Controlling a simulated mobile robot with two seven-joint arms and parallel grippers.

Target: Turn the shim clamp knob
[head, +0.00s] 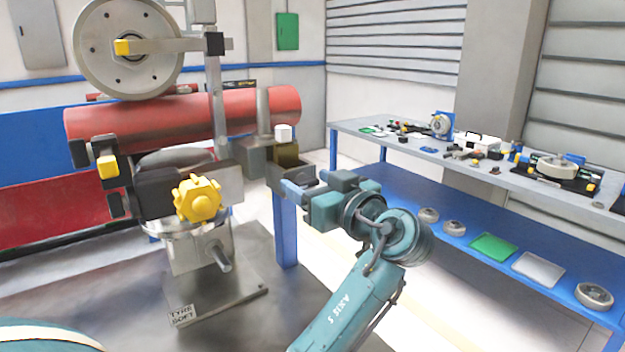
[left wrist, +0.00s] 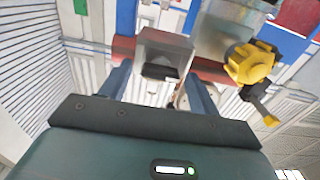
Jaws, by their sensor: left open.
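A yellow lobed knob (head: 197,199) sits on the front of the grey clamp fixture (head: 185,245); it also shows at the right of the left wrist view (left wrist: 250,63). It looks like the shim clamp knob, though no label on it is readable. My left gripper (head: 290,184) is open, to the right of the knob and apart from it. In the left wrist view its fingers (left wrist: 160,82) stand either side of a grey block (left wrist: 165,50) that lies ahead; I cannot tell whether they touch it. My right gripper is not in view.
A brass-coloured block with a white cap (head: 283,134) stands close beyond my left gripper. A red cylinder (head: 255,108) and a large grey wheel (head: 130,45) are behind the fixture. A blue-legged bench (head: 480,178) with parts stands at the right.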

